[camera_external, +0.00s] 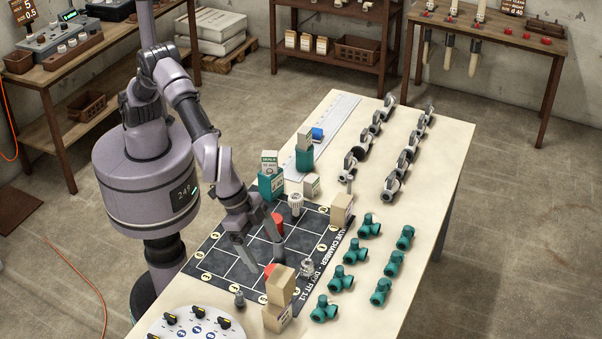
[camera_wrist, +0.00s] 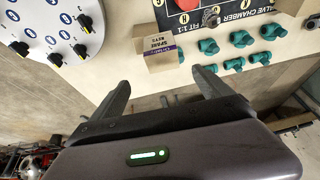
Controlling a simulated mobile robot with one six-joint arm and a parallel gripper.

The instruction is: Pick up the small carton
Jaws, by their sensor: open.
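Several small cartons are on the table, and I cannot tell which one the task means. Two tan cartons, an upper one (camera_external: 280,285) and a lower one (camera_external: 277,318), are stacked at the near edge of the dark mat (camera_external: 225,232). Another tan carton (camera_external: 342,208) stands at the mat's right edge. A pale carton (camera_external: 311,185) stands behind the mat. In the wrist view, a tan carton with a printed label (camera_wrist: 160,42) lies beyond the fingertips. My gripper (camera_external: 264,258) is open and empty above the mat. It also shows in the wrist view (camera_wrist: 158,78).
Red cylinders (camera_external: 277,224) and a white fitting (camera_external: 296,204) stand near my gripper. Green pipe fittings (camera_external: 355,252) line the right side. Teal blocks carrying small cartons (camera_external: 270,185) stand at the back. A round white dial panel (camera_external: 190,325) is at the near left.

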